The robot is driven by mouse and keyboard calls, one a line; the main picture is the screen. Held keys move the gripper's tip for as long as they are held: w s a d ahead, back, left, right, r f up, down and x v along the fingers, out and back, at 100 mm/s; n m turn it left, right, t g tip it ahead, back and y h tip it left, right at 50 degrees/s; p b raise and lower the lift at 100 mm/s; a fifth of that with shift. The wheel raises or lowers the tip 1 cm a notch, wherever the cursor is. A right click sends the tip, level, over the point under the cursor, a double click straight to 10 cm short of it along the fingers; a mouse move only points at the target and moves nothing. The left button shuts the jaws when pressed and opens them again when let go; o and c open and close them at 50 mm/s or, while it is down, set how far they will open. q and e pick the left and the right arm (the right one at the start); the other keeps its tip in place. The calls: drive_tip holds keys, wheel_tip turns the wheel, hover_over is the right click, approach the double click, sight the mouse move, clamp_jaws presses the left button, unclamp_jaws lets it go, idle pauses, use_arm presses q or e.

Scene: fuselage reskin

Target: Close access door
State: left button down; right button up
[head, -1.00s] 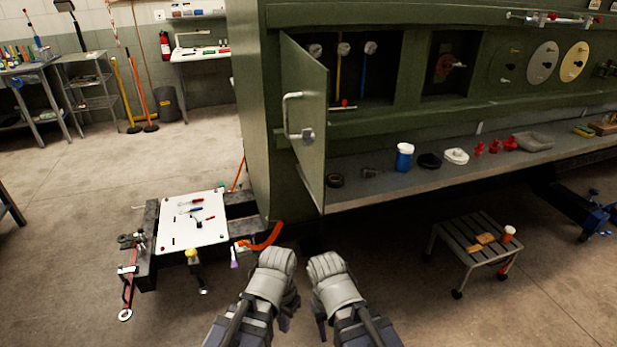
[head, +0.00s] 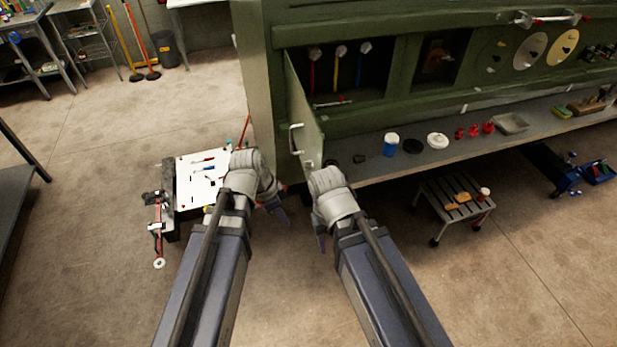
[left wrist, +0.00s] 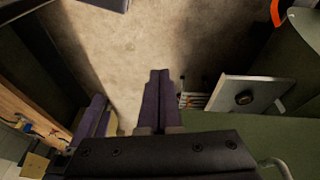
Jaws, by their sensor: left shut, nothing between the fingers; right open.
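The green access door (head: 304,115) stands open, swung out from the dark compartment (head: 345,75) in the green fuselage side. Its outer face shows a pale bar handle (head: 296,139) and a small latch (head: 309,164). My left gripper (head: 279,211) is shut and empty, left of and below the door in the head view. In the left wrist view its fingers (left wrist: 156,98) are together, with a pale handle (left wrist: 275,167) at the lower right. My right gripper (head: 321,243) is open and empty; its wrist hides the door's lower corner. I cannot tell whether it touches the door.
A cart with a white tool board (head: 195,180) stands close left of my left gripper. A grey ledge (head: 440,158) with a blue jar (head: 391,144) and red parts runs right of the door. A step stool (head: 452,205) stands at right.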

use_arm(q)
wheel_tip(320, 180, up, 11)
drive_tip(key=w+m+p, duration=0.2)
drive_tip(key=p, duration=0.6)
use_arm(e)
wheel_tip(320, 180, up, 10)
use_arm(q)
drive_tip(key=w+d+f+b, duration=0.1)
drive_tip(key=d+f+b, duration=0.5)
drive_tip(key=f+b, duration=0.3)
drive_tip(key=shift+w+d+f+h+b, duration=0.3)
drive_tip(key=shift+w+d+h+b, duration=0.1)
use_arm(e)
wheel_tip(320, 180, down, 9)
drive_tip(key=shift+f, duration=0.15)
drive_tip(key=shift+d, duration=0.1)
